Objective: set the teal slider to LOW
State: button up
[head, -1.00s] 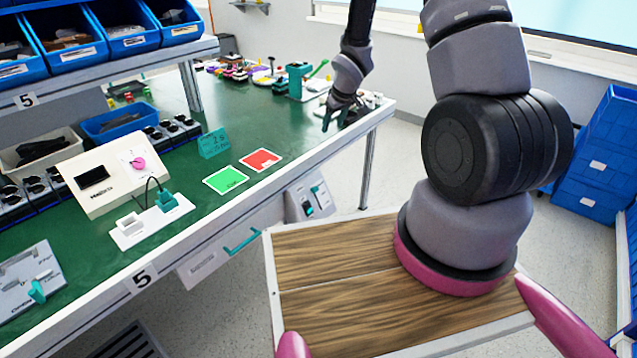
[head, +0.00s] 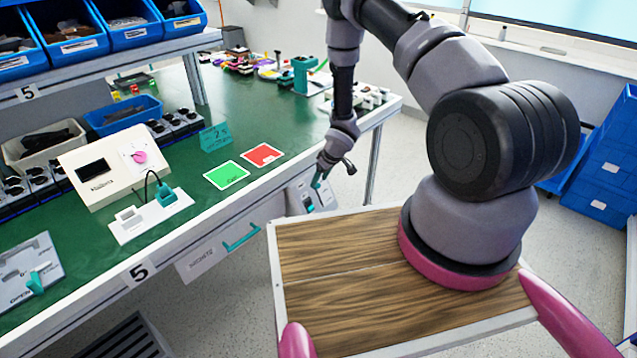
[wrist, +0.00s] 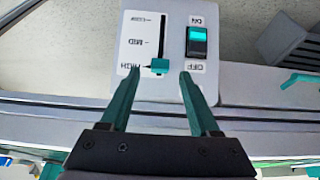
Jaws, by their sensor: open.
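The teal slider (wrist: 160,67) sits at the HIGH end of its dark slot, on a pale grey control box (wrist: 117,80). My gripper (wrist: 158,77) is open, with one teal finger on each side of the slider. A gap shows between each finger and the slider; contact in depth cannot be judged. In the head view my gripper (head: 319,180) is at the box on the bench front and partly covers it.
A rocker switch (wrist: 197,40) marked ON and OFF is right of the slot in the wrist view. The bench edge (head: 240,213) runs beside the box. A teal drawer handle (head: 241,236) is to its left. Open floor lies below.

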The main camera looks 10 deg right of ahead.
aim_at(317, 186)
jog(key=shift+x, duration=1.3)
grip_shut()
dwell(0.5)
